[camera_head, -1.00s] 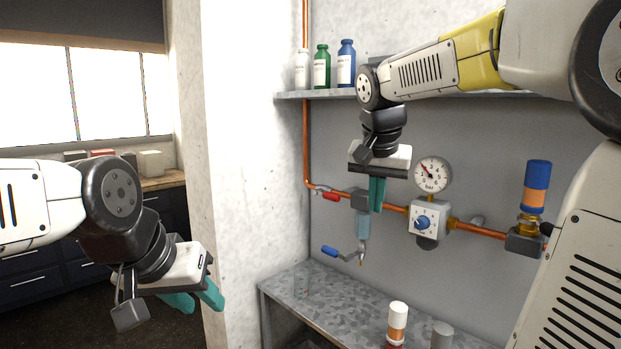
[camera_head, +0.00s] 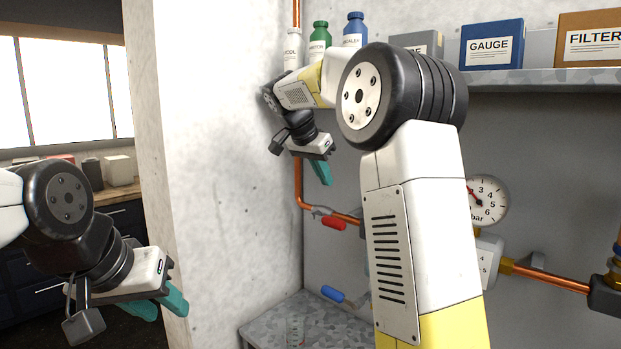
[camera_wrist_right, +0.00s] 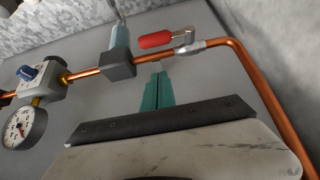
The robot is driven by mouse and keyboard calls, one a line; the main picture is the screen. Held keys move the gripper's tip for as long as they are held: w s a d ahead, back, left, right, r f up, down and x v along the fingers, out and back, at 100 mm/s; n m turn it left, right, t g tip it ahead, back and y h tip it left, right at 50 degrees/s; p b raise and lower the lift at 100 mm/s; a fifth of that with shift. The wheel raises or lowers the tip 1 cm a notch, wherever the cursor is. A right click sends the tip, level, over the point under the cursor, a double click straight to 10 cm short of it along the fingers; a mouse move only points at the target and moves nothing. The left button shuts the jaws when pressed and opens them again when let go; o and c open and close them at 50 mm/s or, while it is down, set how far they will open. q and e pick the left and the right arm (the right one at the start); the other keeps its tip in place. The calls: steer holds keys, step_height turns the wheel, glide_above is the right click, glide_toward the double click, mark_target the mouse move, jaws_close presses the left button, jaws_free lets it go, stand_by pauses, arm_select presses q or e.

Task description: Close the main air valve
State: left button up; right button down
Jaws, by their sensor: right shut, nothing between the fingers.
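The valve with the red lever handle (camera_head: 333,223) sits on the copper pipe (camera_head: 303,180), just past its bend. The red handle (camera_wrist_right: 155,39) lies roughly along the pipe in the right wrist view, just beyond my fingertips. My right gripper (camera_head: 322,180) is shut and empty, pointing down above and slightly left of the handle, apart from it; its teal fingers (camera_wrist_right: 157,80) point toward the pipe. My left gripper (camera_head: 172,306) is open and empty at the lower left, far from the valve. A second, blue lever handle (camera_head: 332,294) shows lower down. Which one is labelled main air is not visible.
My right arm hides much of the panel. A pressure gauge (camera_head: 489,203) hangs at right; a regulator with a blue knob (camera_wrist_right: 27,72) is on the pipe. A shelf (camera_head: 540,79) with bottles and boxes is above, a metal bench (camera_head: 290,326) below. A white wall stands left.

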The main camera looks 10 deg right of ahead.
glide_above(331, 220)
step_height(331, 220, down, 5)
steer(key=shift+d+f, duration=0.1)
steer(key=shift+d, duration=0.05)
step_height(331, 220, down, 3)
steer(key=shift+f, duration=0.15)
steer(key=shift+s+a+f, duration=0.1)
steer(key=shift+a+f, duration=0.1)
steer(key=shift+f, duration=0.35)
